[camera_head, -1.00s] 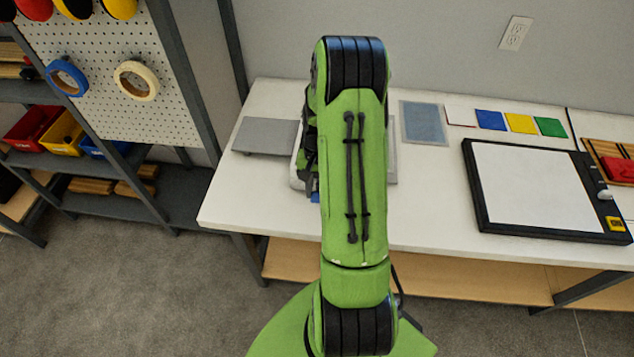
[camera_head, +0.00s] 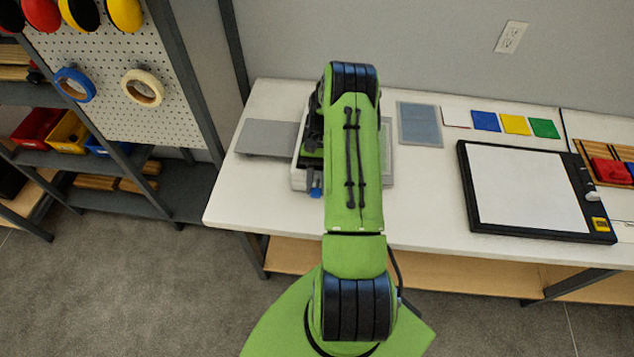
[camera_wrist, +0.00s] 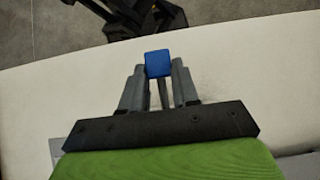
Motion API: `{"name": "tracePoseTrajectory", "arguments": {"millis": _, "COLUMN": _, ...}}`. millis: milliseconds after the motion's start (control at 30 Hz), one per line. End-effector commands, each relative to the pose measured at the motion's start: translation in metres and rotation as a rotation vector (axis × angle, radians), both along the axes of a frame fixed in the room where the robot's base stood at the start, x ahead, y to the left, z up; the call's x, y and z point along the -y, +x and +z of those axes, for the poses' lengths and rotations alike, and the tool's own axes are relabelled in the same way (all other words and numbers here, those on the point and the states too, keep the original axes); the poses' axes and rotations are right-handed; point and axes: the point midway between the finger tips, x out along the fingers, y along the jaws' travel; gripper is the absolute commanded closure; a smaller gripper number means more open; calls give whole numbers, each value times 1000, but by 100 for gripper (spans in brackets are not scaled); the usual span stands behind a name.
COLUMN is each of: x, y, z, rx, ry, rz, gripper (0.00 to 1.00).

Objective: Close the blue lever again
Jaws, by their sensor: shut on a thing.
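The blue lever (camera_wrist: 159,63) shows as a small blue block at the fingertips in the wrist view. My gripper (camera_wrist: 158,74) is shut on it, with one grey finger on each side. In the head view, the blue lever (camera_head: 316,193) shows at the front left of a white and grey machine (camera_head: 298,178) on the table. My green arm covers most of the machine and the gripper there. The lever's angle cannot be told clearly.
A grey plate (camera_head: 266,139) lies left of the machine on the white table (camera_head: 420,222). To the right are a blue-grey sheet (camera_head: 420,124), coloured cards (camera_head: 515,124) and a black-framed white board (camera_head: 516,190). A pegboard shelf (camera_head: 150,120) stands at left.

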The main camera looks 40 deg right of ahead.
Motion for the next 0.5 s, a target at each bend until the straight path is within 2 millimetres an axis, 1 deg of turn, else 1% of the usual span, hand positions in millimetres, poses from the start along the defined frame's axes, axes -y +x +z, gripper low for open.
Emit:
{"name": "tracePoseTrajectory", "arguments": {"millis": 300, "x": 0, "y": 0, "z": 2, "rx": -1, "ry": 2, "rz": 1, "gripper": 100}}
{"name": "tracePoseTrajectory", "arguments": {"millis": 333, "x": 0, "y": 0, "z": 2, "rx": -1, "ry": 2, "rz": 1, "gripper": 67}}
{"name": "tracePoseTrajectory", "arguments": {"millis": 467, "x": 0, "y": 0, "z": 2, "rx": -1, "ry": 2, "rz": 1, "gripper": 47}}
{"name": "tracePoseTrajectory", "arguments": {"millis": 500, "x": 0, "y": 0, "z": 2, "rx": -1, "ry": 2, "rz": 1, "gripper": 45}}
